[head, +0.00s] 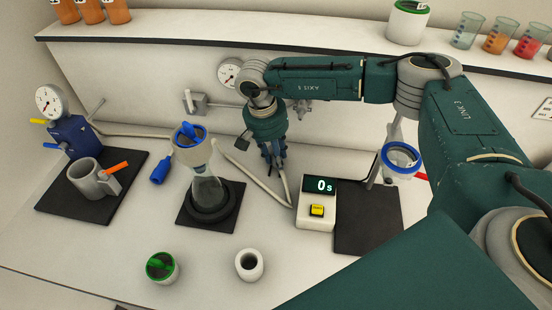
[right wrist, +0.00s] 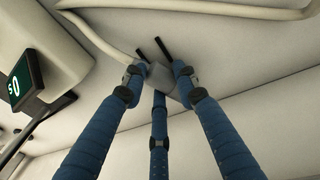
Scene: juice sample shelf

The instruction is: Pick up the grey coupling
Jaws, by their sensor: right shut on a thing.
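The grey coupling (right wrist: 160,79) is a small blocky grey piece. In the right wrist view it sits between the three blue fingers of my right gripper (right wrist: 157,77), which is shut on it. In the head view my right gripper (head: 274,155) points down over the back of the bench, just left of the timer, and its fingers hide most of the coupling. I cannot tell whether the coupling touches the bench. My left gripper is not in view.
A timer (head: 317,206) reading 0 s stands right of my right gripper. A cream hose (head: 262,177) runs close by. The capped glass vessel (head: 206,185) stands on a dark mat to the left. White cups (head: 249,265) stand at the front. A shelf edge (head: 200,40) runs behind.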

